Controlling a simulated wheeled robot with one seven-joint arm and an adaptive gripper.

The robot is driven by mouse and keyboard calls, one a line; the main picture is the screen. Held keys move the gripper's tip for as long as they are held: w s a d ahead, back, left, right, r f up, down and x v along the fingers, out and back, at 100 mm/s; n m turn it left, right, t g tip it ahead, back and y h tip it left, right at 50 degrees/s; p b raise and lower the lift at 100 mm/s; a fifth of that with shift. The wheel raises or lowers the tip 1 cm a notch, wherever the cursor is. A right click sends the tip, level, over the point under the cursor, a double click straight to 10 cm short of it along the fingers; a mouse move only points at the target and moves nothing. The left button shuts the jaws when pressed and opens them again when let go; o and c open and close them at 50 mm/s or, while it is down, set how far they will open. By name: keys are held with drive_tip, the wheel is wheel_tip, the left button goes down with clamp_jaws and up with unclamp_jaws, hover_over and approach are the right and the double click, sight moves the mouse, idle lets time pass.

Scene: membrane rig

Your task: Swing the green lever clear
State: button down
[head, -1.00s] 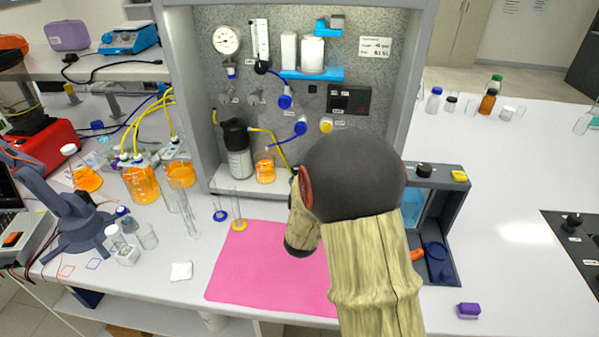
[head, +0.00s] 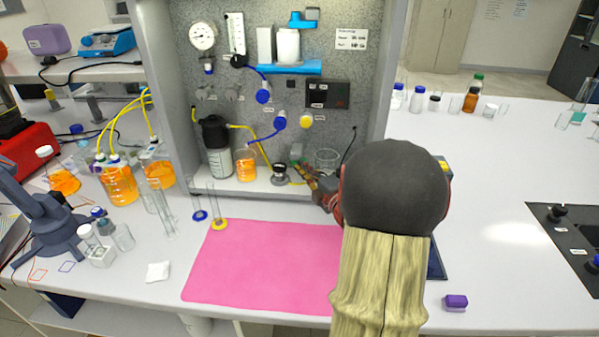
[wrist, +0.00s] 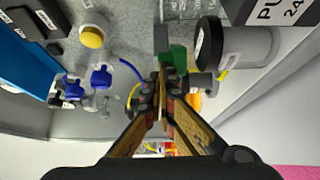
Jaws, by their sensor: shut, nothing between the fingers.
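The green lever (wrist: 178,58) shows in the wrist view just beyond my fingertips, slightly right of the picture's middle. My gripper (wrist: 163,90) is shut and empty, its tips close to the lever; I cannot tell whether they touch it. In the head view my gripper (head: 302,174) reaches into the rig above its white shelf, left of my dark arm joint. I cannot make out the lever in the head view, where my arm and gripper cover part of the rig's right side.
Blue valves (wrist: 100,77) and a yellow knob (wrist: 92,36) are at left. A round grey-topped fitting (head: 281,172) stands left of my gripper. The pink mat (head: 262,265) is bare.

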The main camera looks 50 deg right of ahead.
drive_tip(key=shift+s+d+r+n+y, duration=0.15)
drive_tip(key=shift+d+r+n+y, duration=0.05)
drive_tip(key=shift+d+n+y, duration=0.35)
drive_tip(key=shift+r+t+y, duration=0.1)
drive_tip(key=shift+t+y, duration=0.2)
drive_tip(key=shift+y, duration=0.05)
drive_tip(key=v, duration=1.2)
drive_tip(key=shift+a+f, duration=0.2)
drive_tip(key=shift+f, duration=0.05)
